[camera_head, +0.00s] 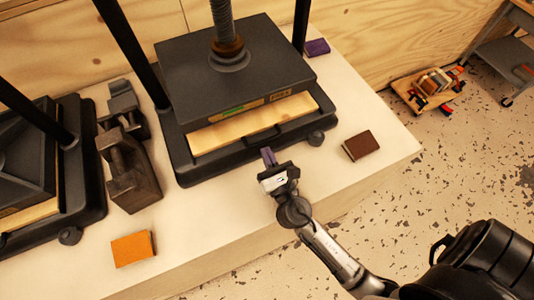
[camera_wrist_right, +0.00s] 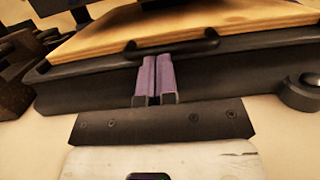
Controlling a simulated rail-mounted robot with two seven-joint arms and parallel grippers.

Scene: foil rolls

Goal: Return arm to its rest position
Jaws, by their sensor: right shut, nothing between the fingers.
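My right gripper (camera_head: 268,157) is in front of the middle press, just off its front edge, over the pale table. Its two purple fingers lie side by side and shut, with nothing between them; they also show in the right wrist view (camera_wrist_right: 156,80). The press (camera_head: 230,85) has a dark plate above a light wooden board (camera_head: 253,122) and a dark handle (camera_head: 278,132) at its front. In the right wrist view the handle (camera_wrist_right: 172,47) lies just beyond the fingertips. I cannot tell whether they touch it. My left gripper is in neither view.
An orange block (camera_head: 133,249) lies front left, a dark brown book-like block (camera_head: 360,145) right of the press, a purple block (camera_head: 317,47) behind. A dark metal vice-like tool (camera_head: 128,170) and a second press (camera_head: 30,180) stand left. The table's front right is clear.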

